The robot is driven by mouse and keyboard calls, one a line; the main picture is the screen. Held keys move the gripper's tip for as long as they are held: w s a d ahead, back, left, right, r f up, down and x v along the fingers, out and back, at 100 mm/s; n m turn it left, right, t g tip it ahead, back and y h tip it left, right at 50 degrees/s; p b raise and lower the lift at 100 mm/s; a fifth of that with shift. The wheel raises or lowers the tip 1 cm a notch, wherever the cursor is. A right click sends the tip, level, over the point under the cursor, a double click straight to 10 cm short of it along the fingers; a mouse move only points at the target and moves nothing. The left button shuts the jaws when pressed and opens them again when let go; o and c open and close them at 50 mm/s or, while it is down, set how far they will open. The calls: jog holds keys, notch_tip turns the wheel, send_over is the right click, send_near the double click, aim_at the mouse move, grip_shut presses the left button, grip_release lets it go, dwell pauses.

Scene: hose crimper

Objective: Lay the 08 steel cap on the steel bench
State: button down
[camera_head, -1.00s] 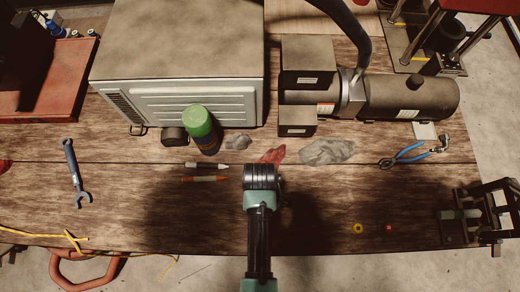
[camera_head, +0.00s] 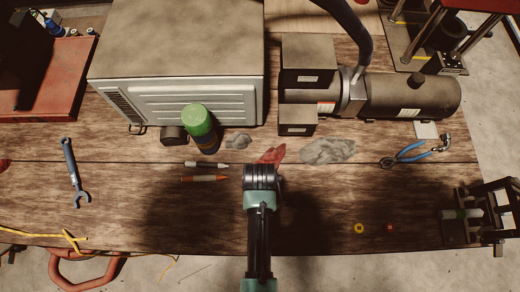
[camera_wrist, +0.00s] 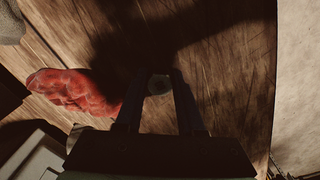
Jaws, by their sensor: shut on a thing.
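In the wrist view my gripper (camera_wrist: 158,80) shows as two dark fingers, shut on a small, dim greyish thing (camera_wrist: 158,87) between their tips. It is too dark to read a mark on it or to tell whether it is the 08 steel cap. In the head view my wrist covers the fingers and what they hold, above the middle of a brown wooden bench (camera_head: 330,190). I cannot make out a separate steel bench or another steel cap.
A red rag (camera_wrist: 75,90) lies beside the fingers, with a grey rag (camera_head: 328,151) to its right. Yellow (camera_head: 359,228) and red (camera_head: 389,227) small pieces lie front right.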

jog(key=shift+c, duration=2.2)
grip_release()
